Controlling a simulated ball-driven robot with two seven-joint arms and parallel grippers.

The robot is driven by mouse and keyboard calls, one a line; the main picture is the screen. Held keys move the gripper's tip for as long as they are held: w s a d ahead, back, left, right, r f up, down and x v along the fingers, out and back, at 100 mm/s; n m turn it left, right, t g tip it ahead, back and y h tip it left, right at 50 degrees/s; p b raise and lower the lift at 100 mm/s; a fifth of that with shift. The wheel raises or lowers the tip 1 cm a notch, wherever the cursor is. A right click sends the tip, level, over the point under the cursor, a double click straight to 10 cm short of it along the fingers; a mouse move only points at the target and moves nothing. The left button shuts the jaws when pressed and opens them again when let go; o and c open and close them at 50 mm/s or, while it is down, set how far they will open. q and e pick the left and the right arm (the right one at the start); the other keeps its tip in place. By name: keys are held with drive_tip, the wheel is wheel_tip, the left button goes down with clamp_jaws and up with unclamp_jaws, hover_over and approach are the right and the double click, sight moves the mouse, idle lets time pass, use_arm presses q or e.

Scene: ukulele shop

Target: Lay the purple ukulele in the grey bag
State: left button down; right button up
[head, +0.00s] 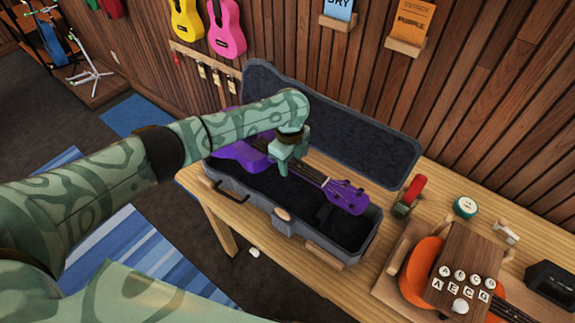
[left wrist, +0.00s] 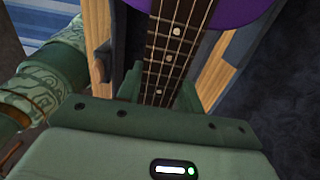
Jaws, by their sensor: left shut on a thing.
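The purple ukulele (head: 346,197) lies lengthwise over the open grey bag (head: 375,152), strings up, with its head towards the right end and its body towards the left end. My left arm hides part of the body. My left gripper (head: 287,160) is shut on the ukulele's neck. In the left wrist view the fretboard (left wrist: 172,55) runs between the fingers (left wrist: 160,85), with the purple body beyond. I cannot tell whether the ukulele touches the bag's dark lining or hangs just above it. My right gripper is not in view.
The bag's lid stands open towards the wooden wall. On the table (head: 455,185) to the right are a red-and-green tool (head: 410,193), a round green tin (head: 466,206), an orange ukulele (head: 424,268) and a wooden block with letter buttons (head: 468,262). Yellow and pink ukuleles hang behind.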

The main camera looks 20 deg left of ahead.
use_arm(q)
drive_tip(key=shift+f, duration=0.15)
drive_tip(key=shift+w+d+f+b, duration=0.1)
drive_tip(key=shift+f+b, duration=1.65)
drive_tip(key=shift+f, duration=1.15)
drive_tip(key=shift+f+b, duration=1.45)
drive_tip(key=shift+f, duration=0.75)
drive_tip(key=c, duration=0.8)
unclamp_jaws()
drive_tip(key=shift+c, duration=0.2)
